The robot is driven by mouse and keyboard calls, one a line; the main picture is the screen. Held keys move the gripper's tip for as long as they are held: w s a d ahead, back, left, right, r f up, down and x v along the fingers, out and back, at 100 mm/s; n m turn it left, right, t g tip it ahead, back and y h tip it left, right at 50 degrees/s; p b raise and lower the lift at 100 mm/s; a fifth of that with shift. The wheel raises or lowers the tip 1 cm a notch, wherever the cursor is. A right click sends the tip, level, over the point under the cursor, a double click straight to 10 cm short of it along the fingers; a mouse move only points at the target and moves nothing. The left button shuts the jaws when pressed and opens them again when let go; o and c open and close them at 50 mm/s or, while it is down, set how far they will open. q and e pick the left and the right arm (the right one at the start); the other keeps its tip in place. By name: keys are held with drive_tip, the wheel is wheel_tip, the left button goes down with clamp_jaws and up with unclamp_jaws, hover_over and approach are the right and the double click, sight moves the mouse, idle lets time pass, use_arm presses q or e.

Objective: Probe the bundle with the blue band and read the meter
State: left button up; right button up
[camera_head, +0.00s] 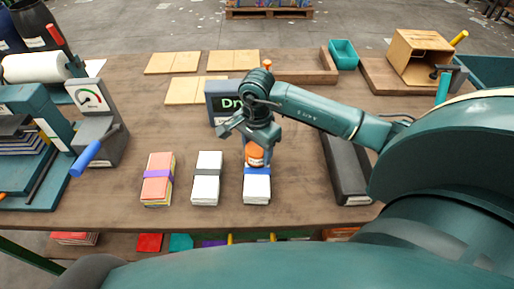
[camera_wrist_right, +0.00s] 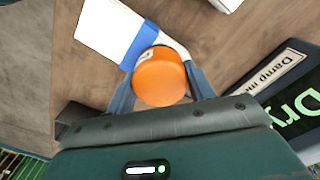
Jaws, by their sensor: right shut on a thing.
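The bundle with the blue band (camera_head: 257,188) is a white stack lying on the table, with its blue band across the far part; it also shows in the right wrist view (camera_wrist_right: 105,25). My right gripper (camera_head: 257,150) points down over its far end, shut on an orange probe (camera_wrist_right: 160,78). The probe's tip is hidden, so I cannot tell whether it touches the bundle. The damp meter (camera_head: 222,104) stands behind the bundle; its screen shows green letters, "Dr" in the head view and "Dry" in the wrist view (camera_wrist_right: 295,112). My left gripper is out of view.
A white bundle with a grey band (camera_head: 206,187) and a pinkish bundle with a purple band (camera_head: 158,185) lie to the left. A dark long box (camera_head: 346,170) lies right. Tan boards (camera_head: 197,90) lie behind.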

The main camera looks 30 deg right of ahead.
drive_tip(key=shift+f, duration=0.1)
idle(0.3)
drive_tip(key=shift+r+p, duration=1.7)
drive_tip(key=shift+r, duration=1.15)
drive_tip(key=shift+r+p, duration=0.6)
drive_tip(key=shift+r, duration=0.7)
